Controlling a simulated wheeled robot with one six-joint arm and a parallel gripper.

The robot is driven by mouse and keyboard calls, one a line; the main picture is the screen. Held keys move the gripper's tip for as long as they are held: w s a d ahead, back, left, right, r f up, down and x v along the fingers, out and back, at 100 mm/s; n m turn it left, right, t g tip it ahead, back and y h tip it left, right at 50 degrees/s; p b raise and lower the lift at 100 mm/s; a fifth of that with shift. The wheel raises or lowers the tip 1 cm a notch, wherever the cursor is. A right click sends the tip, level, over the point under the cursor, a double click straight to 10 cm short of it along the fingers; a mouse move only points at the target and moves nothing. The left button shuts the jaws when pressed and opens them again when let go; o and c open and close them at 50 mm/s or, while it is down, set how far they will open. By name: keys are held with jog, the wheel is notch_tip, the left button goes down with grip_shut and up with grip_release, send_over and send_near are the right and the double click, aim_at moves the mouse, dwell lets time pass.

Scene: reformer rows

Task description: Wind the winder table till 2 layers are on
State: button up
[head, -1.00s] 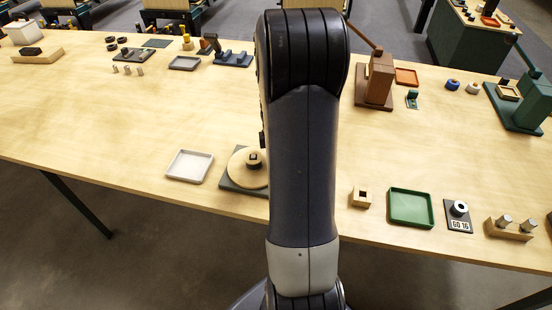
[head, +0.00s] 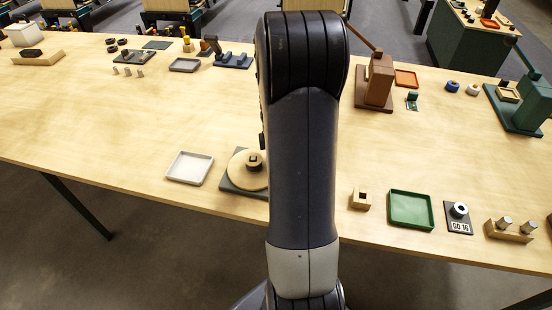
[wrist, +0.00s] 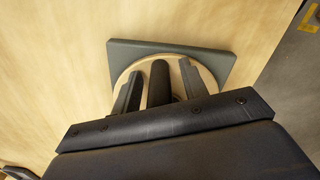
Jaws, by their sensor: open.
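The winder table is a round pale wooden disc (head: 238,170) on a dark grey square base (head: 230,186), near the front edge of the bench. A dark-topped hub (head: 254,160) stands on the disc. My arm hides the right part of it in the head view. In the wrist view the grey base (wrist: 208,58) and part of the disc's rim (wrist: 121,80) show behind my gripper (wrist: 158,78). Its fingers are apart over the disc, with a dark upright post between them. I cannot tell whether they touch anything. Any wound layers are too hidden to tell.
A white tray (head: 189,168) lies just left of the winder. To the right of my arm are a small wooden block (head: 361,200), a green tray (head: 410,210), a plate marked "GO 16" (head: 458,226) and a wooden holder with metal pins (head: 510,232). The bench middle is clear.

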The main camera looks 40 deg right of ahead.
jog(key=shift+r, duration=0.1)
notch_tip(320, 180, up, 11)
jog(key=shift+f, duration=0.15)
dwell(0.3)
jog(key=shift+f, duration=0.1)
notch_tip(320, 180, down, 11)
jog(key=shift+r, duration=0.15)
jog(key=shift+s, duration=0.1)
dwell(0.4)
